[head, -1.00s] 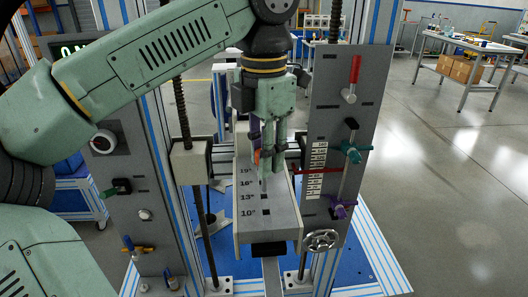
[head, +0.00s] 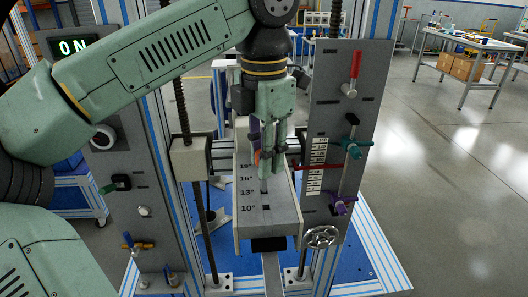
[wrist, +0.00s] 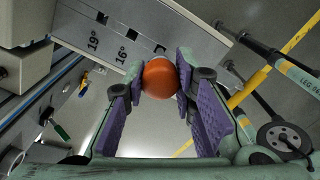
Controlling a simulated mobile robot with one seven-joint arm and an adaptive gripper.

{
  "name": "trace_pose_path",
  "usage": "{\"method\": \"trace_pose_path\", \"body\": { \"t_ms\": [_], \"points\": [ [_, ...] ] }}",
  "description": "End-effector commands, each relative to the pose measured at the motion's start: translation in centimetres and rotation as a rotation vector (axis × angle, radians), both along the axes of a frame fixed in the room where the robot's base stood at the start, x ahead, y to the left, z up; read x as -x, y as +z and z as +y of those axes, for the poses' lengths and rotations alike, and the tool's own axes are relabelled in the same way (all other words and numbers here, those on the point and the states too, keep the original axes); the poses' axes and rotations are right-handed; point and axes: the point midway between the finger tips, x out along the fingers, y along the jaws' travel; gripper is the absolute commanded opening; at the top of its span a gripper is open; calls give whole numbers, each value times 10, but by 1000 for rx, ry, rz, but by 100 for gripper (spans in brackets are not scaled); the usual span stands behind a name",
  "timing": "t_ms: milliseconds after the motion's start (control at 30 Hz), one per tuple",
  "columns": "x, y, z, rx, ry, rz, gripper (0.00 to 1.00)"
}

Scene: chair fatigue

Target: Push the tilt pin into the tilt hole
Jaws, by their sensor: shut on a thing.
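My gripper (head: 266,152) is shut on the tilt pin, whose orange ball knob (wrist: 160,77) sits between the purple finger pads in the wrist view. In the head view, a little of the knob (head: 258,157) shows beside the fingers. The pin's grey shaft (head: 264,184) points down at the grey tilt block (head: 247,224). Its lower end is at or just beside the hole by the 13° mark. I cannot tell whether the tip is inside. The 10° hole (head: 266,208) is open.
A grey panel (head: 335,120) with red, teal and purple handles stands close right of my gripper. A threaded rod with a pale nut block (head: 190,158) is on the left. A handwheel (head: 320,237) sits by the block's front. A lit display (head: 75,47) is far left.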

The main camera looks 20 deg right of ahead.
Motion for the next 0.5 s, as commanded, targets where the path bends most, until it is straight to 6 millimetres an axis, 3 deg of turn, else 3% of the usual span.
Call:
{"method": "trace_pose_path", "body": {
  "t_ms": [500],
  "points": [
    [0, -14, 0, 0, 1, 0, 0]
  ]
}}
